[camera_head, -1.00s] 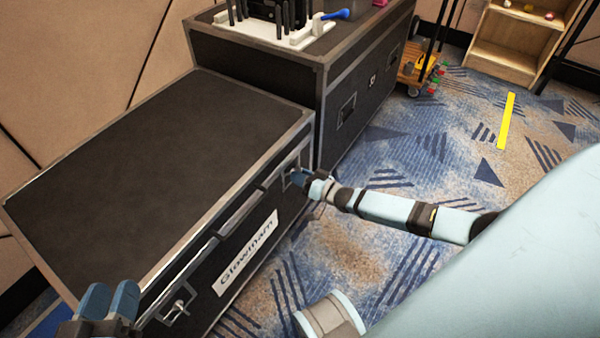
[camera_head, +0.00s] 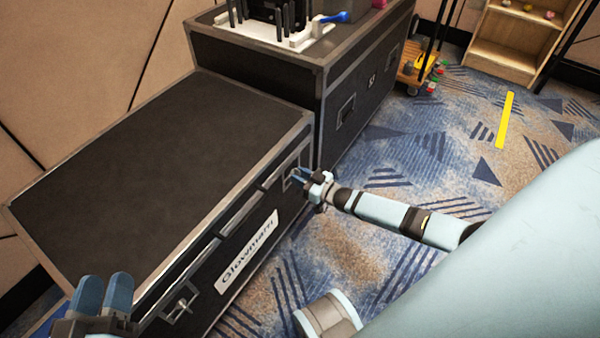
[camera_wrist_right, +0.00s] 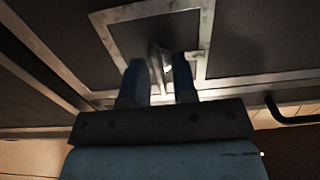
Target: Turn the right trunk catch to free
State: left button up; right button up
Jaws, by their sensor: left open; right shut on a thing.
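The black trunk (camera_head: 150,160) with metal edges stands at the left in the head view. Its right catch, a small metal lever in a square recessed plate, shows in the right wrist view (camera_wrist_right: 154,54). My right gripper (camera_head: 298,178) is at this catch and mostly hides it in the head view. In the wrist view its two blue fingers (camera_wrist_right: 159,75) stand on either side of the lever, shut on it. The left catch (camera_head: 181,304) sits low on the trunk's front, untouched. My left gripper (camera_head: 105,292) is open and empty near the trunk's front left corner.
A taller black case (camera_head: 345,75) stands against the trunk's right end, with a white rack (camera_head: 255,35) on it. A wheeled cart (camera_head: 420,70) and a wooden shelf (camera_head: 510,45) stand further back. The patterned carpet (camera_head: 400,150) before the trunk is mostly clear.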

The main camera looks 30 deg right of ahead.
dwell(0.3)
jog(key=o, duration=0.6)
pick_arm(q)
jog(key=r+p, duration=0.1)
jog(key=r, duration=0.1)
jog(key=r+t+p, duration=0.2)
jog(key=r+p, duration=0.1)
jog(key=shift+s+a+r+n, duration=0.2)
jog(key=shift+a+r+n, duration=0.05)
jog(key=shift+r+n, duration=0.1)
pick_arm(e)
jog(key=v, duration=1.4)
jog(key=shift+w, duration=0.1)
